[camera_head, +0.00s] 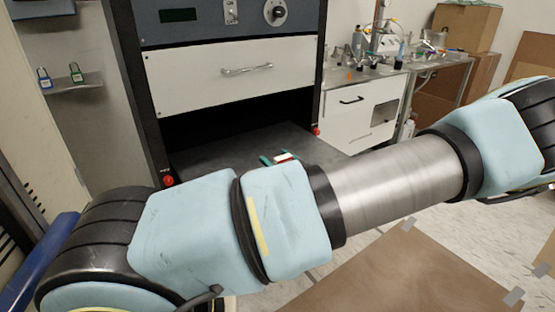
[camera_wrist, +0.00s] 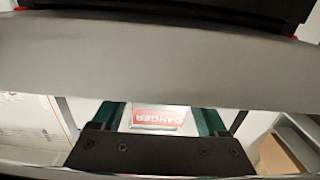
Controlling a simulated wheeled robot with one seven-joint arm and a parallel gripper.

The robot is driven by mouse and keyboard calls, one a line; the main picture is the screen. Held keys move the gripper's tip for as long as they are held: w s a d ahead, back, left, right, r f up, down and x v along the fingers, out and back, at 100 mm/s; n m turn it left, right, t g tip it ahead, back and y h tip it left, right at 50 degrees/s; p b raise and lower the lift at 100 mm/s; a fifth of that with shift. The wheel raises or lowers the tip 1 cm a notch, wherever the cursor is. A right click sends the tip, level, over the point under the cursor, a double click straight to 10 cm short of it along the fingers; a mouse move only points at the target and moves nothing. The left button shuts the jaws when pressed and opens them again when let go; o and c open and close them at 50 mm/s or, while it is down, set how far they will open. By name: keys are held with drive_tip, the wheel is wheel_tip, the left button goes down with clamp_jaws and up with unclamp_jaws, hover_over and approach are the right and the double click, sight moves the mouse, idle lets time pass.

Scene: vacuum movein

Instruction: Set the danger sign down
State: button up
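The danger sign (camera_wrist: 160,118) is a white piece with a red label reading DANGER, upside down in the wrist view. It spans the gap between the two green fingers of my gripper (camera_wrist: 160,124), which look shut on its sides. In the head view the sign (camera_head: 285,157) is a small red and white patch beside a green finger, over the dark grey surface (camera_head: 225,150) in front of the machine's opening. My arm hides most of the gripper there. I cannot tell whether the sign touches the surface.
The machine has a white drawer front (camera_head: 240,72) above its dark opening. A lab bench (camera_head: 365,80) with bottles stands to the right, cardboard boxes (camera_head: 465,28) behind it. Two padlocks (camera_head: 60,76) stand on a left shelf. A brown floor panel (camera_head: 410,270) lies front right.

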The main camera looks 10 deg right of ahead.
drive_tip(key=shift+o, duration=1)
drive_tip(key=shift+r, duration=0.2)
drive_tip(key=b+v, duration=0.2)
drive_tip(key=v, duration=1)
drive_tip(key=shift+d, duration=0.1)
